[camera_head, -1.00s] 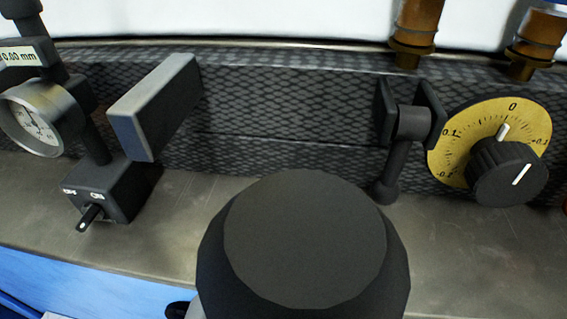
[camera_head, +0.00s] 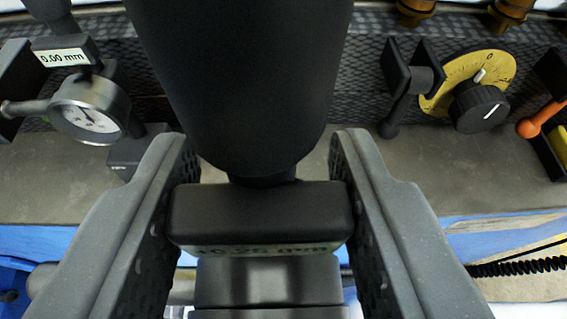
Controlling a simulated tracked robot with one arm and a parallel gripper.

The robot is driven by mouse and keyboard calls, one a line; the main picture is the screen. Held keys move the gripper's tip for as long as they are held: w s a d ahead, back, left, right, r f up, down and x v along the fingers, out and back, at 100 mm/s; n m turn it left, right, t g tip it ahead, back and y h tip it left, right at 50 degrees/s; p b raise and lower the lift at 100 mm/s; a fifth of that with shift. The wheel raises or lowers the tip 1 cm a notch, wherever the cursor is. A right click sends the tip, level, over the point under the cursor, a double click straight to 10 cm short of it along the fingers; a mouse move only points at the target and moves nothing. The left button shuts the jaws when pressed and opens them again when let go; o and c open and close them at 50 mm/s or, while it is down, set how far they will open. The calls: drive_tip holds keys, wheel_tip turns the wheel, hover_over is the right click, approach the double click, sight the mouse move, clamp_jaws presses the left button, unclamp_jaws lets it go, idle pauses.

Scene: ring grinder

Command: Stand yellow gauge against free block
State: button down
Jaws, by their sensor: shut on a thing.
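My gripper (camera_head: 258,185) has its two grey fingers on either side of a dark block-shaped gauge head (camera_head: 260,215). The head bears a dull greenish label that reads about 0.25 mm. A thick dark cylinder (camera_head: 240,80) rises above it, close to the camera, and a dark stepped part shows below it. The held gauge looks dark, not plainly yellow. A round dial gauge (camera_head: 88,108) with a white 0.00 mm label stands at the left. A yellow part (camera_head: 561,132) is cut off at the right edge; I cannot tell what it is. I cannot make out a free block.
A yellow scale plate (camera_head: 500,70) with a black knob (camera_head: 480,106) is at the upper right, beside a dark clamp lever (camera_head: 400,95). An orange-tipped lever (camera_head: 530,127) is farther right. The grey metal bench (camera_head: 440,180) has bare room right of my fingers.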

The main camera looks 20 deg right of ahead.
drive_tip(key=w+d+f+p, duration=0.1)
drive_tip(key=w+d+f, duration=0.3)
drive_tip(key=w+d, duration=0.4)
drive_tip(key=w, duration=0.4)
drive_tip(key=shift+w+d+f, duration=0.15)
drive_tip(key=shift+d+f, duration=0.15)
drive_tip(key=shift+d, duration=0.05)
drive_tip(key=c, duration=0.9)
unclamp_jaws()
drive_tip(key=shift+f, duration=0.15)
drive_tip(key=v, duration=1.2)
drive_tip(key=shift+b, duration=0.35)
